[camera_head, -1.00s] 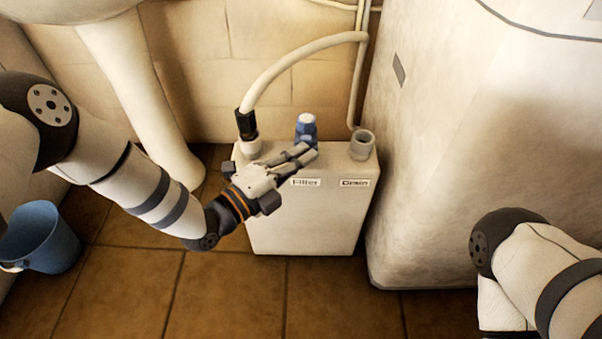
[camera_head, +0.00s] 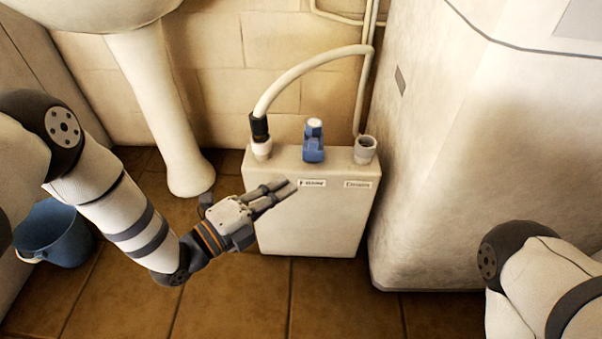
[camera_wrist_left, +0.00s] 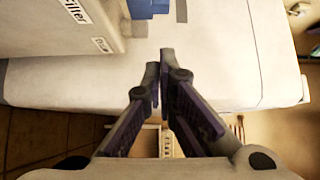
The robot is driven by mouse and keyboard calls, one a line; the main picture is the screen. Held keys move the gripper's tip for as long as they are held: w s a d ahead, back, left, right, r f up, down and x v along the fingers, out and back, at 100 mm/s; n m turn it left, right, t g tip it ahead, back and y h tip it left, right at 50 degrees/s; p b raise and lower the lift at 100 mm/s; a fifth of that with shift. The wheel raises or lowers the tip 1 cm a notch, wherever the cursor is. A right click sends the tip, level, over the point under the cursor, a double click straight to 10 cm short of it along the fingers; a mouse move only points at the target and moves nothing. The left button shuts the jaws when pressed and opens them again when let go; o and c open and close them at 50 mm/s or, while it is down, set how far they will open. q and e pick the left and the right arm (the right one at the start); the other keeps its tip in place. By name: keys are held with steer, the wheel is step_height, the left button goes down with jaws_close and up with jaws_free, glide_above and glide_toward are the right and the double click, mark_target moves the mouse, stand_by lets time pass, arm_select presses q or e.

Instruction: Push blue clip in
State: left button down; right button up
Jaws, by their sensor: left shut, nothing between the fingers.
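A blue fitting with a pale round top (camera_head: 314,128) stands on top of the white box, above the label that reads Filter in the wrist view. Its lower front part, which looks like the blue clip (camera_head: 313,152), faces me. I cannot tell how far in it sits. Blue parts (camera_wrist_left: 145,8) also show at the top edge of the left wrist view. My left gripper (camera_head: 286,187) is shut and empty, in front of the box, below and left of the clip and apart from it. Its fingertips (camera_wrist_left: 160,75) are close together in the wrist view. My right gripper is out of view.
A large white appliance (camera_head: 470,170) stands right, a basin pedestal (camera_head: 165,120) and blue bucket (camera_head: 55,232) left.

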arm_select(q)
steer(key=v, duration=0.3)
stand_by(0.4)
